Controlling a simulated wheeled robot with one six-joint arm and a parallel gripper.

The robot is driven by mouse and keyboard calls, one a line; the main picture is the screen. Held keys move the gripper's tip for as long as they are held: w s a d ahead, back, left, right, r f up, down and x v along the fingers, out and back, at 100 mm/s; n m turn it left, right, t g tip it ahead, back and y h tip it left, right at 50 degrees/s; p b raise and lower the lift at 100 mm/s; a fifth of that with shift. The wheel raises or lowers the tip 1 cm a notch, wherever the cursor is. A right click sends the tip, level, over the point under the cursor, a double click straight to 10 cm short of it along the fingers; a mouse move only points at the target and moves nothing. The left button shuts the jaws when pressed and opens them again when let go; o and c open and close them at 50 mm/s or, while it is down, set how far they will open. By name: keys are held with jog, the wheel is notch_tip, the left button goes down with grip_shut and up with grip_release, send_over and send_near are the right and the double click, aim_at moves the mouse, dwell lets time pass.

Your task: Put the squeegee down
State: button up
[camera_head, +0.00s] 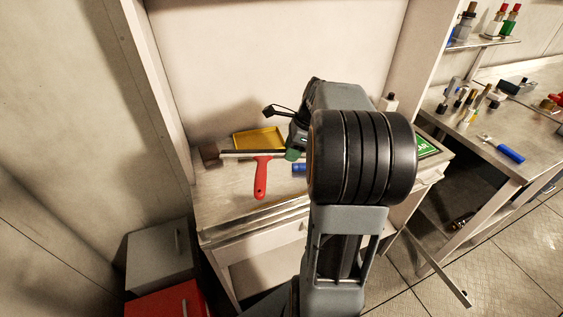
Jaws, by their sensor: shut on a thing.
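The squeegee (261,176) has a red handle and a long pale crossbar. It is over the left part of the metal worktop (225,205), with the handle pointing toward the front edge. My gripper (292,152) is at the right end of the crossbar, partly hidden by my own arm, and is shut on the squeegee. The fingertips are too small to make out clearly. I cannot tell whether the squeegee touches the worktop or hangs just above it.
A yellow tray (258,138) lies behind the squeegee, and a brown block (210,154) is at the crossbar's left end. A blue item (299,168) lies near my gripper. A green sign (427,146) is at the right. The worktop's front left is bare.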

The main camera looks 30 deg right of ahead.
jog(key=w+f, duration=0.2)
jog(key=f, duration=0.1)
jog(key=w+f, duration=0.1)
jog(key=shift+w+a+f, duration=0.25)
jog(key=shift+w+f, duration=0.05)
jog(key=shift+f, duration=1.55)
jog(key=shift+f, duration=0.1)
jog(key=o, duration=1)
jog(key=shift+c, duration=0.2)
